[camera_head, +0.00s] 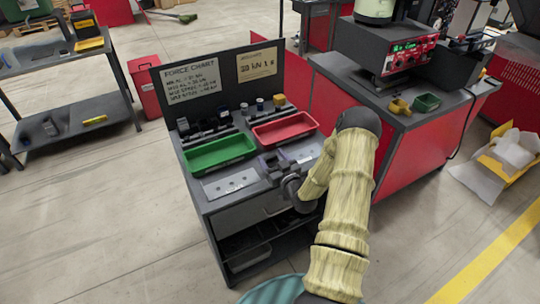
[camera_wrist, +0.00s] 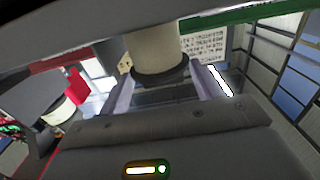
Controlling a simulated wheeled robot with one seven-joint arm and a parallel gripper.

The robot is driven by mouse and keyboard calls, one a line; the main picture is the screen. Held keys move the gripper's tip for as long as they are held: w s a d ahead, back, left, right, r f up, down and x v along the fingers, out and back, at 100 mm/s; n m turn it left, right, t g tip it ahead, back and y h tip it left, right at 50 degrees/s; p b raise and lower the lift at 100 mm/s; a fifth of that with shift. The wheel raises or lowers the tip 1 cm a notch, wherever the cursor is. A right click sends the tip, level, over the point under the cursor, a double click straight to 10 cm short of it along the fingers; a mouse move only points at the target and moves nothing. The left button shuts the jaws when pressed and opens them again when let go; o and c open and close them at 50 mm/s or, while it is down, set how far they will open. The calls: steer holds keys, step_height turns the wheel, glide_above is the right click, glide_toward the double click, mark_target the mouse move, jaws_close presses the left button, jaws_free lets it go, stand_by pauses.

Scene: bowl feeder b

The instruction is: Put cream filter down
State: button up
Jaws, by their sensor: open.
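The cream filter (camera_wrist: 155,45), a cream cylinder with a dark collar, shows in the wrist view between the fingers of my gripper (camera_wrist: 163,85). My gripper is open, and I cannot tell whether a finger touches the filter.
The green tray (camera_head: 219,152) and red tray (camera_head: 284,129) lie on the bench. A metal plate with holes (camera_head: 230,183) is in front of the green tray. Small parts and a force chart board (camera_head: 194,80) stand behind. A red machine cabinet (camera_head: 425,135) is close on the right.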

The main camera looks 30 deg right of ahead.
steer(key=s+b, duration=0.1)
steer(key=s, duration=0.8)
steer(key=shift+s+b, duration=0.35)
steer(key=shift+d, duration=0.15)
steer(key=w+a+r+n+g, duration=0.2)
steer(key=a+r+n+g, duration=0.1)
steer(key=a+g, duration=0.4)
steer(key=s+a+r+m+g, duration=0.1)
steer(key=s+a+r+g, duration=0.3)
steer(key=s, duration=0.4)
steer(key=s+a+r+m+g, duration=0.2)
steer(key=s+a+r+g, duration=0.2)
steer(key=s+a, duration=0.3)
steer(key=shift+s+a+r+h, duration=0.3)
steer(key=shift+s+r, duration=0.45)
steer(key=shift+s, duration=0.35)
